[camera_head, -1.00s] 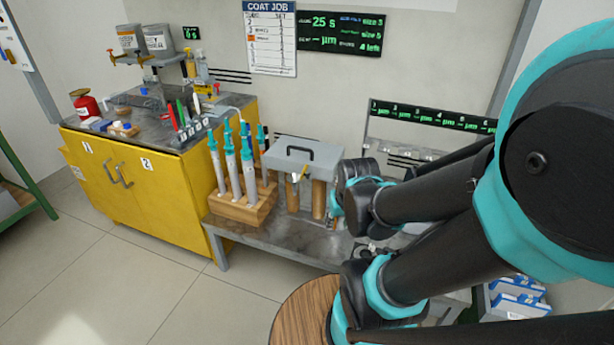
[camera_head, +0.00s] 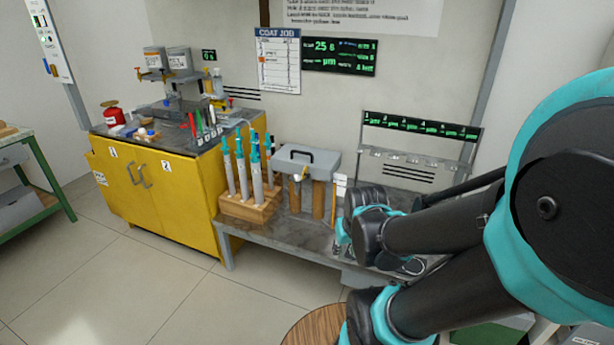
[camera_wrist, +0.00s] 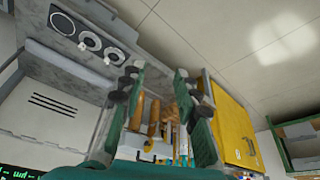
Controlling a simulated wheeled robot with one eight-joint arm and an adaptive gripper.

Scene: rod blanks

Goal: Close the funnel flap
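I cannot make out the funnel flap for certain in either view. Two grey bins (camera_head: 168,60) with small taps stand on a raised stand above the yellow cabinet, but no flap shows clearly there. My gripper (camera_wrist: 158,78) is open, its two teal-and-black fingers apart with a clear gap between them. Beyond that gap in the wrist view are wooden rods (camera_wrist: 154,112) and, further off, the yellow cabinet (camera_wrist: 232,125). In the head view my arm hides most of the gripper, over the right part of the low bench.
The yellow cabinet (camera_head: 160,195) stands left of a low grey bench (camera_head: 285,238). The bench holds a wooden block (camera_head: 250,207) with several teal-topped tubes and a grey handled box (camera_head: 306,165). A round wooden top (camera_head: 312,328) is in front. Open floor lies at the left.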

